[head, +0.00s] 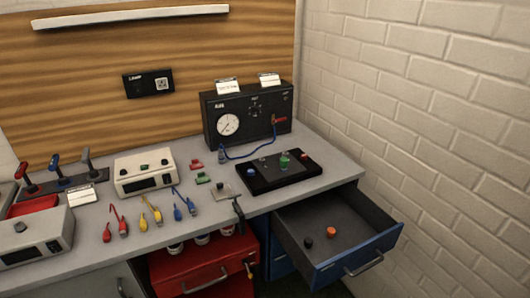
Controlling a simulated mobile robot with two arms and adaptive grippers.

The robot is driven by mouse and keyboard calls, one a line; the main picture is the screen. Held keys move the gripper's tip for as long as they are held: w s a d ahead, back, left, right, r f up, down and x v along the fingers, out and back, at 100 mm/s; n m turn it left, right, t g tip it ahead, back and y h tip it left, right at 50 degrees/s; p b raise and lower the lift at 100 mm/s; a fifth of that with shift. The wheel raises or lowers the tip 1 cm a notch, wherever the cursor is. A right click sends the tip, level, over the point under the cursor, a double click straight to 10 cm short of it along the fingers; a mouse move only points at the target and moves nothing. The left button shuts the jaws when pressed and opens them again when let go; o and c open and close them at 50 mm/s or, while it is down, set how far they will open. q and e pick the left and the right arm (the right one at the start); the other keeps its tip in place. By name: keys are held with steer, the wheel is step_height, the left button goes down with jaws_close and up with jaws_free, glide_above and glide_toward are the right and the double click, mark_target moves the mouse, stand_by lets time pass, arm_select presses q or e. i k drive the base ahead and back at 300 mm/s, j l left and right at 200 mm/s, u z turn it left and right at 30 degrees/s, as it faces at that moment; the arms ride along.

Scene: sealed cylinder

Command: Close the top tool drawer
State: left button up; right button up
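The top tool drawer (374,247) has a blue front and a grey inside. It is pulled out from under the right end of the bench, toward the viewer and to the right. A metal bar handle (364,264) is on its front. Inside lie a small orange piece (331,232) and a small black piece (308,243). Neither of my grippers is in view, and nothing is seen touching the drawer.
The grey bench top (205,235) holds a black gauge box (248,115), a black panel (277,171), white instruments (146,172) and several coloured leads. A red toolbox (203,265) stands below, left of the drawer. A brick wall (430,110) is on the right.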

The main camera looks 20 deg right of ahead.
mark_target(365, 232)
steer(key=z, duration=1.65)
